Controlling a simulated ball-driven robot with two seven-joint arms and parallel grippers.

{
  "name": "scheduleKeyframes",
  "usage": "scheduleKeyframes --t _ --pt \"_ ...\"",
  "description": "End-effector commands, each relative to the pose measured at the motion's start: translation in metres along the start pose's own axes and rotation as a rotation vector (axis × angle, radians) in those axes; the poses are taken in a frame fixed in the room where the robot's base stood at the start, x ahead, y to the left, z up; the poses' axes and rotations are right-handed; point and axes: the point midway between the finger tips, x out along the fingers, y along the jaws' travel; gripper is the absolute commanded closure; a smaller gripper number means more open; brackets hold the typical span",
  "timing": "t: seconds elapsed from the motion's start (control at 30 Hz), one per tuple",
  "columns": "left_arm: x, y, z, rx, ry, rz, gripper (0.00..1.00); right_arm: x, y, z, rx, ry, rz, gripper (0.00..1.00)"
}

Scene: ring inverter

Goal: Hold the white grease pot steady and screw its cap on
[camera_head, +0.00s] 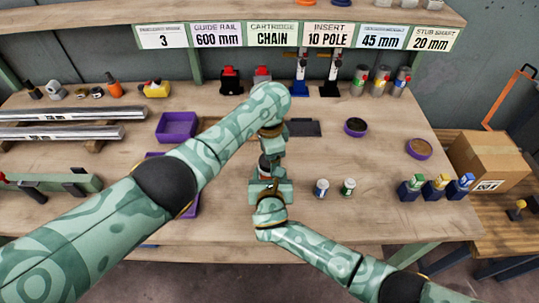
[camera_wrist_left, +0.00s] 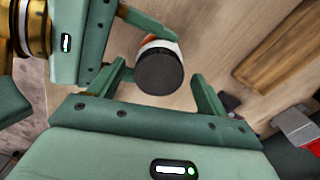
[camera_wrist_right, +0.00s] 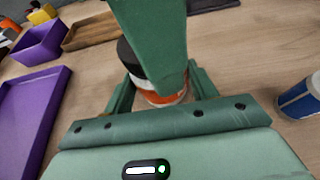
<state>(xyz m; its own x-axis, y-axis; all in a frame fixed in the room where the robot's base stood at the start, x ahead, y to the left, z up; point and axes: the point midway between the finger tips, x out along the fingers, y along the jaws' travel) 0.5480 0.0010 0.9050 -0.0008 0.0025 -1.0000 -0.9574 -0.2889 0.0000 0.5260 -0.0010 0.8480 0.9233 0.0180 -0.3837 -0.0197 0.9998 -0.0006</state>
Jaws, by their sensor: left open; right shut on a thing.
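The white grease pot (camera_wrist_right: 163,92), with an orange band, stands upright between the fingers of my right gripper (camera_wrist_right: 160,80), which is shut on its body. In the head view the pot (camera_head: 265,168) is mostly covered by my grippers. Its dark round cap (camera_wrist_left: 159,71) is at the pot's top in the left wrist view; I cannot tell how tightly it sits. My left gripper (camera_wrist_left: 158,78) is open above the pot, with one finger on each side of the cap and gaps showing. A green left-arm part hides some of the pot in the right wrist view.
A blue-labelled pot (camera_head: 321,187) and a green-labelled pot (camera_head: 348,186) stand just right of my grippers. A purple tray (camera_head: 176,127) lies to the left. A dark flat plate (camera_head: 304,128) and a purple-rimmed round dish (camera_head: 355,127) lie behind.

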Motion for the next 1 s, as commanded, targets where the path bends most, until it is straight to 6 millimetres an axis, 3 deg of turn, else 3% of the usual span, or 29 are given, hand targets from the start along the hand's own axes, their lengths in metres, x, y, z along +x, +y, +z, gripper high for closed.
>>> scheduleKeyframes --t 0.13,0.27,0.7,1.0 --pt "-0.003 0.0 -0.001 0.0 0.002 0.001 0.23 0.0 0.0 0.0 0.0 0.0 0.0 1.0" --pt "-0.019 0.001 -0.002 0.001 0.004 0.002 0.23 0.0 0.0 0.0 0.0 0.0 0.0 1.0" --pt "-0.105 -0.001 -0.001 0.0 0.002 0.0 0.23 0.0 0.0 0.0 0.0 0.0 0.0 1.0" --pt "-0.12 0.0 0.0 0.0 0.0 0.001 0.23 0.0 0.0 0.0 0.0 0.0 0.0 1.0"
